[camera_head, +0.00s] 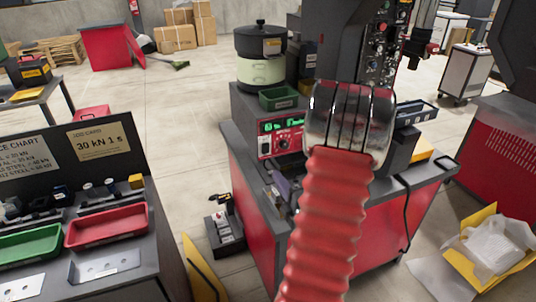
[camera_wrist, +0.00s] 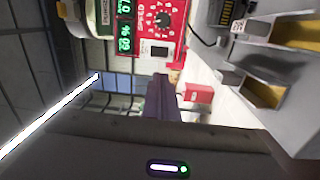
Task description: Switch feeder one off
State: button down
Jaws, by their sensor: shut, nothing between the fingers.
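The feeder's red control panel (camera_head: 281,137) is on the front of the dark cabinet under the bowl feeder (camera_head: 262,55). It has green displays and a black knob. The wrist view shows the panel (camera_wrist: 178,38) turned sideways, with green displays (camera_wrist: 124,22), the knob (camera_wrist: 162,19) and a small dark switch in a pale plate (camera_wrist: 158,51). My gripper (camera_wrist: 161,82) is shut and empty, its purple-grey fingers just below the switch in the wrist view. I cannot tell whether they touch the panel. The switch's position is too small to read.
A green bin (camera_head: 279,99) sits on the feeder cabinet. The red workbench (camera_head: 400,225) carries it. At left, a table holds a green tray (camera_head: 30,243) and a red tray (camera_head: 106,226). Yellow packaging (camera_head: 490,250) lies at lower right. Open floor (camera_head: 150,105) lies behind.

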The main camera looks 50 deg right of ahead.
aim_at(266, 147)
jog(key=shift+s+d+h, duration=0.15)
jog(key=shift+s+h, duration=0.05)
jog(key=shift+s, duration=0.45)
jog(key=shift+s+d+h, duration=0.1)
jog(key=shift+s+h, duration=0.1)
jog(key=shift+s, duration=0.4)
jog(key=x, duration=1.4)
jog(key=shift+a+r, duration=0.1)
jog(key=shift+r, duration=0.05)
